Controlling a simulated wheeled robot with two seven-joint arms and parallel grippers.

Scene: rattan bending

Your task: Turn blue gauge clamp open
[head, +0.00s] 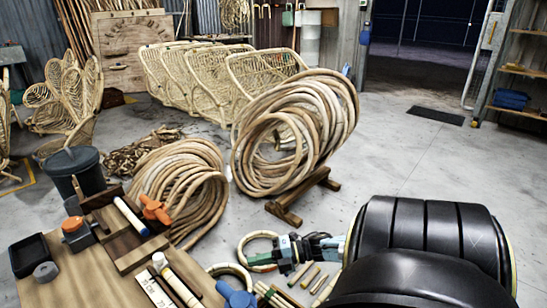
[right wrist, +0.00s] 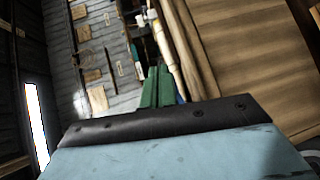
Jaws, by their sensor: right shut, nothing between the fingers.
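A blue knob-like clamp part (head: 236,295) shows at the bottom edge of the head view, partly cut off, on the wooden workbench (head: 120,290). Its turned position cannot be told. My right gripper (head: 252,262) has green fingers and reaches in from the right, above and to the right of the blue part, apart from it in the picture. In the right wrist view its green fingers (right wrist: 158,88) are together with nothing between them. My left gripper is not in view.
An orange knob (head: 155,209) sits on a wooden fixture with a white-and-blue tube (head: 131,217). A light tube (head: 176,278), a dark tray (head: 30,254) and several short rattan pieces (head: 302,275) lie around. Large rattan coils (head: 180,180) stand beyond the bench.

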